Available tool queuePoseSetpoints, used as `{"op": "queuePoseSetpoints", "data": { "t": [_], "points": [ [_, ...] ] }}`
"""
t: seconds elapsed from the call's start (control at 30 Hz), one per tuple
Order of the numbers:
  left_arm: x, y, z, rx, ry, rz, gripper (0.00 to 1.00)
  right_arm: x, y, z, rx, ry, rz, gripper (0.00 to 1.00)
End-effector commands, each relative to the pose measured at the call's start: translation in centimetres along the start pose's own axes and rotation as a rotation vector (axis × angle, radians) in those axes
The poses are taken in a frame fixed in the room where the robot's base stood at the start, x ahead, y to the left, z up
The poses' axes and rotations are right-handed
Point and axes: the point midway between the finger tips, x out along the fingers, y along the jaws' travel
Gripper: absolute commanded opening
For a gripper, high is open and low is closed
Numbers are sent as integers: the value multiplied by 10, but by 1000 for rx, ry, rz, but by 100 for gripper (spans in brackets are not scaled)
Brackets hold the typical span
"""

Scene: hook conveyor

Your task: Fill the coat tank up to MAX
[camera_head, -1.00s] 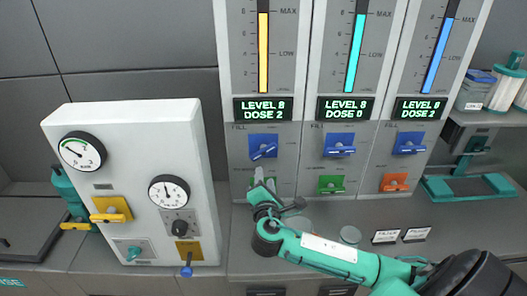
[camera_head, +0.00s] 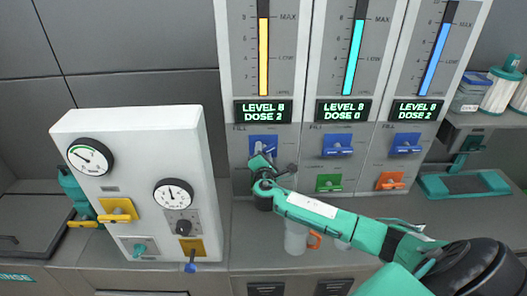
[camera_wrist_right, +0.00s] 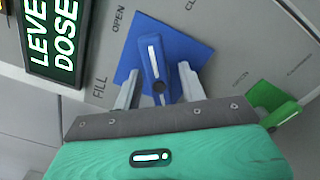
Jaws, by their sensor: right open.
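Three tank gauges stand side by side: yellow (camera_head: 263,60), cyan (camera_head: 354,60) and blue (camera_head: 434,60). Each column reaches about its MAX mark, and each display reads LEVEL 8. I cannot read which is the coat tank. My right gripper (camera_head: 264,156) is at the blue FILL valve (camera_head: 256,142) under the yellow gauge. In the right wrist view the open fingers (camera_wrist_right: 158,84) stand on either side of the blue valve handle (camera_wrist_right: 154,60), apart from it. The handle lies between OPEN and a partly cut-off label. My left gripper is out of view.
Blue FILL valves sit under the cyan (camera_head: 337,146) and blue (camera_head: 405,144) gauges, with green (camera_head: 329,183) and orange (camera_head: 391,180) valves below. A clear vessel (camera_head: 295,238) with an orange handle stands below my arm. A white gauge box (camera_head: 135,140) stands left.

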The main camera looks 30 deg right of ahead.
Motion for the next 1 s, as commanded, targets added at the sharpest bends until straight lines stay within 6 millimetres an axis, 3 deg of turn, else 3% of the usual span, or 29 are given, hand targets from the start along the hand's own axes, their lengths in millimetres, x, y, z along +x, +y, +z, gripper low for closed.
{"op": "queuePoseSetpoints", "data": {
  "t": [0.27,0.5,0.77,1.0],
  "points": [
    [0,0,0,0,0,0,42,2,0,0,0,0,0,42],
    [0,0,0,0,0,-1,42,1,0,0,0,0,0,0],
    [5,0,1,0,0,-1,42,1,-2,-1,24,0,0,0],
    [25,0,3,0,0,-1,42,1,-4,-4,145,1,-1,0]
  ]
}}
